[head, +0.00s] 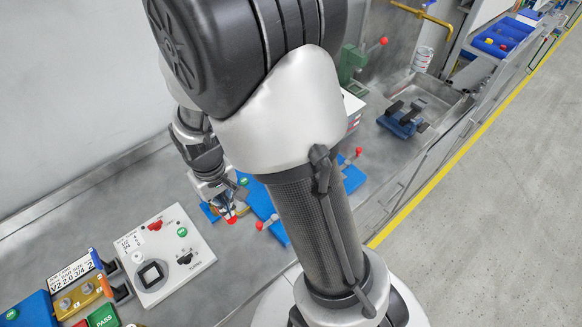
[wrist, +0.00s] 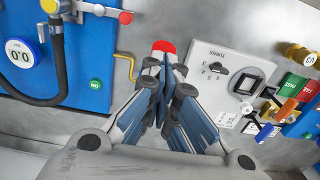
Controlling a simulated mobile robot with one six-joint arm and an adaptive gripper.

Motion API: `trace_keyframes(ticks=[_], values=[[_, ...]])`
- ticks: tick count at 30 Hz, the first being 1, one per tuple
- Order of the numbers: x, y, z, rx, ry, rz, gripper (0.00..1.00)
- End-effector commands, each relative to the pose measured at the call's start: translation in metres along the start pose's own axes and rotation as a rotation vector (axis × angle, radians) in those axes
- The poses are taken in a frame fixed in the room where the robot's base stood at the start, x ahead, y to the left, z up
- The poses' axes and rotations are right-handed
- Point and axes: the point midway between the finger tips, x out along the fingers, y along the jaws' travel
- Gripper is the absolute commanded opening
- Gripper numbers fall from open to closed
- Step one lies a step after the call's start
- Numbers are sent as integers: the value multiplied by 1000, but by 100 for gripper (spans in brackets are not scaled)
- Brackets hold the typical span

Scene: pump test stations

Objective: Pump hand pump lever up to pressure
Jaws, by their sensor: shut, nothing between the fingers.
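My gripper (head: 226,211) is shut and empty, low over the bench beside the blue pump station (head: 262,203). In the wrist view its closed fingers (wrist: 162,75) point at a red rounded end (wrist: 164,46) just beyond the tips. I cannot tell whether they touch it, or whether it is the pump lever's grip. The blue station (wrist: 88,70) also shows in the wrist view, with a round gauge (wrist: 20,53) reading 0.0, a black hose and a red knob (wrist: 125,17). In the head view a red-knobbed lever (head: 260,226) sits at the station's near edge. My arm hides part of the station.
A yellow bent rod (wrist: 125,66) stands close to my fingers in the wrist view. Bare bench shows behind the panel.

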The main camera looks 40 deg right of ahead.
Motion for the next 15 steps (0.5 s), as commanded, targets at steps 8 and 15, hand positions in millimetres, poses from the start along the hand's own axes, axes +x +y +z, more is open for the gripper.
trace_keyframes(ticks=[8,15], values=[[20,0,0,0,0,0,0],[34,0,0,0,1,0,0]])
